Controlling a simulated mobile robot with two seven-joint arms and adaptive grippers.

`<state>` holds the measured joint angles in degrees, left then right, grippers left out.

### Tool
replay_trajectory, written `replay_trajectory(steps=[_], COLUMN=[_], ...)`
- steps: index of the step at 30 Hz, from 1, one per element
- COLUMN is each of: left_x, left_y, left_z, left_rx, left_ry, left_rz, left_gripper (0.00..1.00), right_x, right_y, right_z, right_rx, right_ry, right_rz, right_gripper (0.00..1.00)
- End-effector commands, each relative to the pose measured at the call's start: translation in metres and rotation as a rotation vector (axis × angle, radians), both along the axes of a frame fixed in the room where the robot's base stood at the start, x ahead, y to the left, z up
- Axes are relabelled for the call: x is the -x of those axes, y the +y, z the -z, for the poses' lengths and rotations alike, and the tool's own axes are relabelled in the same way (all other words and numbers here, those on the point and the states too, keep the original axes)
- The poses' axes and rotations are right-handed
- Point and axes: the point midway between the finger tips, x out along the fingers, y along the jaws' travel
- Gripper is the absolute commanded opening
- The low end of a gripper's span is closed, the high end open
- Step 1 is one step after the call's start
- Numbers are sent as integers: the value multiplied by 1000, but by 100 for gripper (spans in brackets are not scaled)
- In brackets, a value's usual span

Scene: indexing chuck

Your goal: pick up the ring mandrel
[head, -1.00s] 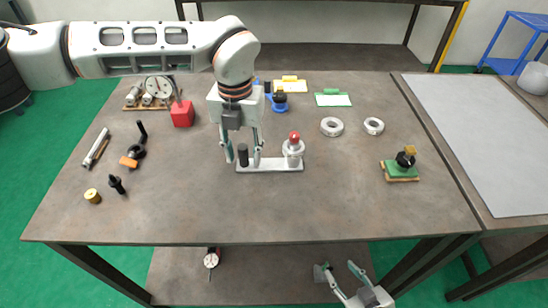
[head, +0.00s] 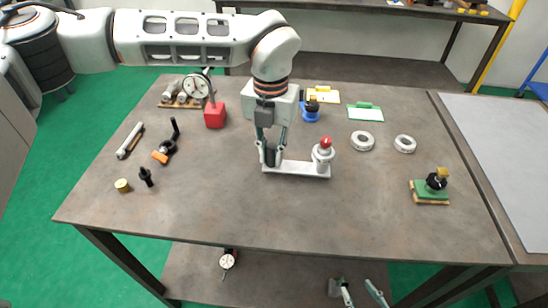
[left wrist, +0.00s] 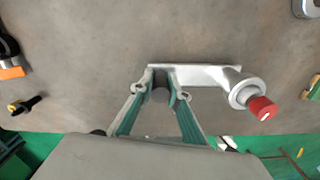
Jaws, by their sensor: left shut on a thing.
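A dark upright cylinder, which I take for the ring mandrel (head: 270,156), stands at the left end of a pale plate (head: 297,168) on the table. My left gripper (head: 270,160) comes down from above and is shut on this cylinder, one finger on each side. In the left wrist view the cylinder (left wrist: 160,93) shows end-on between the fingertips (left wrist: 160,91). Its lower end appears to be still at the plate. My right gripper (head: 358,285) is low at the bottom edge, in front of the table, with its fingers apart and nothing visible between them.
A metal post with a red top (head: 325,146) stands at the plate's right end, close to my left gripper. Two metal rings (head: 362,140) lie to the right. A red block (head: 215,115) and a dial gauge (head: 197,87) stand behind left. The front middle of the table is clear.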

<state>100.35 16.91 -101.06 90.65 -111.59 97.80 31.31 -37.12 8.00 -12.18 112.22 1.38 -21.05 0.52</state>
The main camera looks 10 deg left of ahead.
Motion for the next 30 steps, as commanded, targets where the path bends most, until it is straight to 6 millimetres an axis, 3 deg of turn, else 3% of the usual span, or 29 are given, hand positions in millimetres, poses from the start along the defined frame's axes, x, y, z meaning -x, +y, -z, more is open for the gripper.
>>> replay_trajectory(steps=[18, 24, 30], left_x=[0, 0, 0], left_y=[0, 0, 0], left_z=[-149, -174, -182], left_rx=[1, 2, 1], left_ry=[-5, -3, -2], left_rz=[-1, 1, 0], left_gripper=[0, 0, 0], right_x=[-3, -3, -2], right_y=[0, 0, 0], right_z=[-9, -10, -9], right_rx=[-1, -1, 0], right_ry=[-10, -9, -6], right_rz=[0, 0, 0], right_gripper=[40, 40, 40])
